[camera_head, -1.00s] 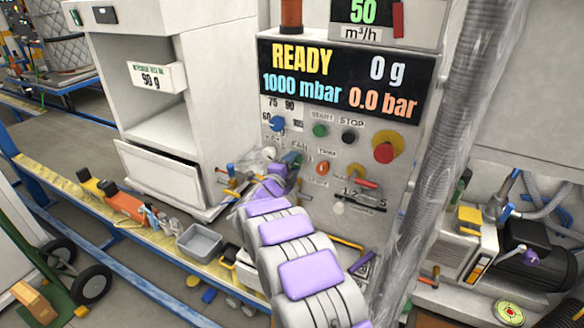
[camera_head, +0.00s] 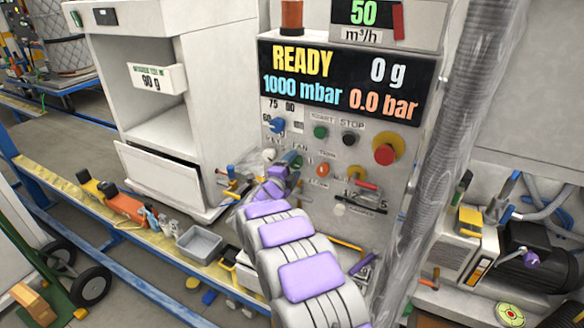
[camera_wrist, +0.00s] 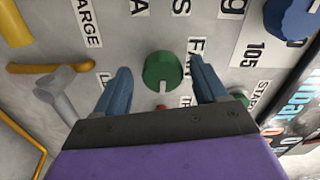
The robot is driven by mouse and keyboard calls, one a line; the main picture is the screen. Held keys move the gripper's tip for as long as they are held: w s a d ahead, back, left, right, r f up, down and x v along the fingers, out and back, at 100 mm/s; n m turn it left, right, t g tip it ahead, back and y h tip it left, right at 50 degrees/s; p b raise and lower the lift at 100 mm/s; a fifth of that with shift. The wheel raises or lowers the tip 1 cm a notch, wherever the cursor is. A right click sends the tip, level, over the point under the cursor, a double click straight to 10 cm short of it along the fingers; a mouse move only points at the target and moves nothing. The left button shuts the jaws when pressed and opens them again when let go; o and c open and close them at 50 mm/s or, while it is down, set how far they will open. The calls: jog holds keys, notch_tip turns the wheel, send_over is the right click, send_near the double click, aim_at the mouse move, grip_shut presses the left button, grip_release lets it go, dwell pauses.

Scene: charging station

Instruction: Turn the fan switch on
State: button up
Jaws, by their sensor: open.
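The fan switch is a green round knob (camera_wrist: 163,71) with a white pointer mark, on the grey control panel (camera_head: 335,225). A partly hidden "FAN" label (camera_wrist: 192,62) is beside it in the wrist view. My gripper (camera_wrist: 160,66) is open, with one blue finger on each side of the knob. Small gaps show between the fingers and the knob, and nothing is held. In the head view the green switch (camera_head: 293,159) sits under the "FAN" label, partly covered by my gripper (camera_head: 285,164).
A blue dial (camera_head: 277,125), green button (camera_head: 320,132), black button (camera_head: 349,138) and red stop button (camera_head: 384,153) are close above and right. An orange knob (camera_head: 323,170) sits right of the switch. A grey pipe (camera_head: 440,150) stands right. Yellow and grey handles (camera_wrist: 58,98) lie left in the wrist view.

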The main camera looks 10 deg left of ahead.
jog(key=p+v, duration=0.2)
jog(key=v, duration=1.5)
jog(key=shift+p, duration=0.4)
jog(key=shift+a, duration=0.1)
notch_tip(320, 180, up, 5)
jog(key=w+n+g+y, duration=0.2)
jog(key=n+g+y, duration=0.1)
jog(key=n+y, duration=0.35)
jog(key=s+d+r+n+g+y, duration=0.25)
jog(key=s+n+g+y, duration=0.2)
jog(key=s, duration=0.35)
jog(key=s+d+f+n+g+h, duration=0.1)
jog(key=s+d+n+g, duration=0.2)
jog(key=s+d, duration=0.6)
jog(key=s+d+n+g+h, duration=0.2)
jog(key=s+d, duration=0.7)
jog(key=s, duration=0.8)
jog(key=s+d+f+n+g+h, duration=0.1)
jog(key=s+d+n+g, duration=0.2)
jog(key=s, duration=1)
jog(key=d+g, duration=0.3)
jog(key=d, duration=0.2)
jog(key=shift+s+d+f+n+h, duration=0.25)
jog(key=shift+d+f+n+h, duration=0.05)
jog(key=shift+d+n+h, duration=0.1)
